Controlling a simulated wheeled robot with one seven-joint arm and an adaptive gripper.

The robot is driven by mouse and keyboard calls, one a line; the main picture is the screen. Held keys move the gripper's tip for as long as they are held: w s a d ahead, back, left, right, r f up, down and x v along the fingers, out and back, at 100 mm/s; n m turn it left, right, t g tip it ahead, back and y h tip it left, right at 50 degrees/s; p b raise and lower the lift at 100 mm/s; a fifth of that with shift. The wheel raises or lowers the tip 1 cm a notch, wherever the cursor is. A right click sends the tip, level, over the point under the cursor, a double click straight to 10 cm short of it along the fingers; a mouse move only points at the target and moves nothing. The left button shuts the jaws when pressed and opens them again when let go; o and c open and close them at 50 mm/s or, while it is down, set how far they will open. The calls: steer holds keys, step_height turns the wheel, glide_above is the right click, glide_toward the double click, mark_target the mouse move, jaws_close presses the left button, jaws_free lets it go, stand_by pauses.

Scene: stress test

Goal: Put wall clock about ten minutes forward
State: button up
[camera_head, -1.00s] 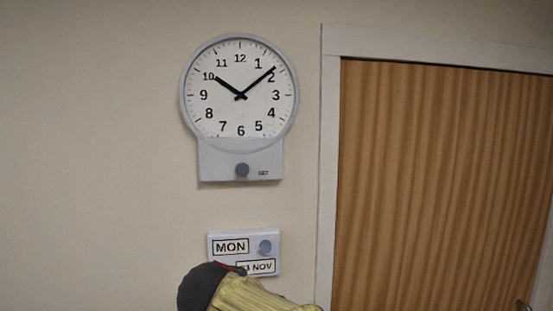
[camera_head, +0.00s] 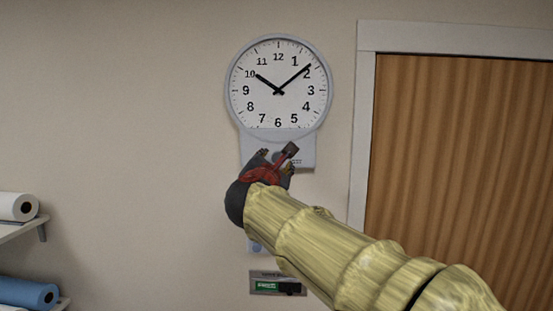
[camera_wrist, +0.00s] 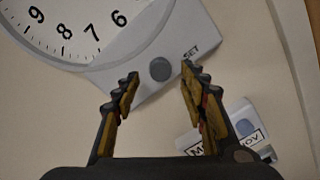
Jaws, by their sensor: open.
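The round white wall clock (camera_head: 278,110) hangs on the wall. Its short hand points near 10 and its long hand just before 2. A grey panel below the dial bears a round dark knob (camera_wrist: 160,69) marked SET, clear in the wrist view. My gripper (camera_head: 276,154) is in front of this panel in the head view and partly hides it. In the wrist view my gripper (camera_wrist: 160,78) is open and empty, its fingertips on either side of the knob in the picture. I cannot tell how far they are from it.
A small panel with a green label (camera_head: 277,284) is lower on the wall. A wooden door (camera_head: 460,150) in a white frame is at right. Shelves with rolls (camera_head: 20,207) are at left.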

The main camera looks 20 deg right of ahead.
mark_target(278, 158)
steer(key=shift+w+d, duration=0.25)
steer(key=shift+w, duration=0.4)
steer(key=shift+w+d+r, duration=0.1)
steer(key=shift+w+d, duration=0.2)
steer(key=shift+w, duration=0.15)
steer(key=shift+c, duration=1.1)
jaws_close()
